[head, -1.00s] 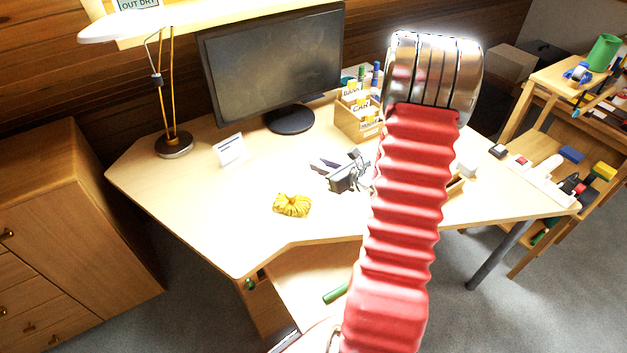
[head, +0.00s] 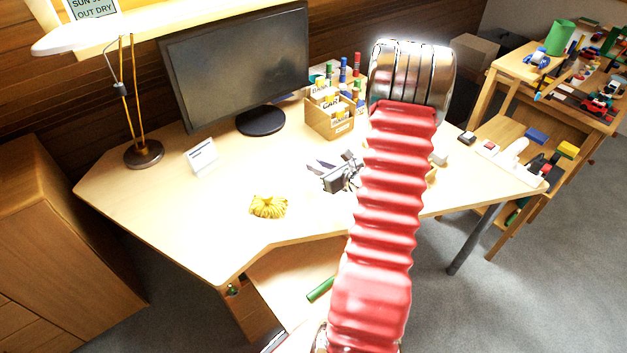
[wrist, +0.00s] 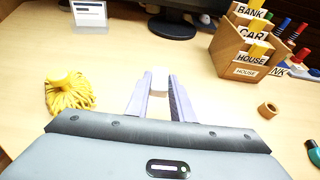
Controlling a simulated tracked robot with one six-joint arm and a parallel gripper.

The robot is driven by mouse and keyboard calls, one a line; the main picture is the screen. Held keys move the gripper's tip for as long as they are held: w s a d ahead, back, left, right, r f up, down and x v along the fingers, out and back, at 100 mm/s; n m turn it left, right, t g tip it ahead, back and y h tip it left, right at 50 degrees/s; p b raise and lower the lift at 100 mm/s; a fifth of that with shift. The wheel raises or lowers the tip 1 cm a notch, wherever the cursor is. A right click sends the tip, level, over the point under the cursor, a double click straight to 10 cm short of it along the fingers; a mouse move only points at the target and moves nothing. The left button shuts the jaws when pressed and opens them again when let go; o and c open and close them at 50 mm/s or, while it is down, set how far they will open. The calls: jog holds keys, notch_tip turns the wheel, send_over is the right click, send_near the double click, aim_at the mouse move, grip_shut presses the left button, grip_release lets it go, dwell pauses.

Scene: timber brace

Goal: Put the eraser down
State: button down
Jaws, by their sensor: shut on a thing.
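My gripper (wrist: 158,98) is shut on a small pale block, the eraser (wrist: 159,80), which shows between the two grey fingertips in the wrist view. In the head view my gripper (head: 322,166) is over the middle of the desk (head: 225,225), partly hidden by my red arm. The eraser is too small to make out there. Whether it touches the desk top I cannot tell.
A yellow mop-like bundle (head: 268,206) lies left of my gripper. A wooden card box (head: 329,120) stands behind, beside the monitor (head: 238,65). A small sign (head: 201,157) and a lamp (head: 143,153) stand left. A wooden ring (wrist: 267,110) lies right. Bare desk surrounds the gripper.

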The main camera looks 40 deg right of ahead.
aim_at(318, 185)
jog(key=shift+f, duration=1.15)
jog(key=shift+f, duration=0.1)
jog(key=shift+f, duration=2)
jog(key=shift+f, duration=0.1)
jog(key=c, duration=1.5)
grip_release()
jog(key=shift+c, duration=0.2)
jog(key=v, duration=1.2)
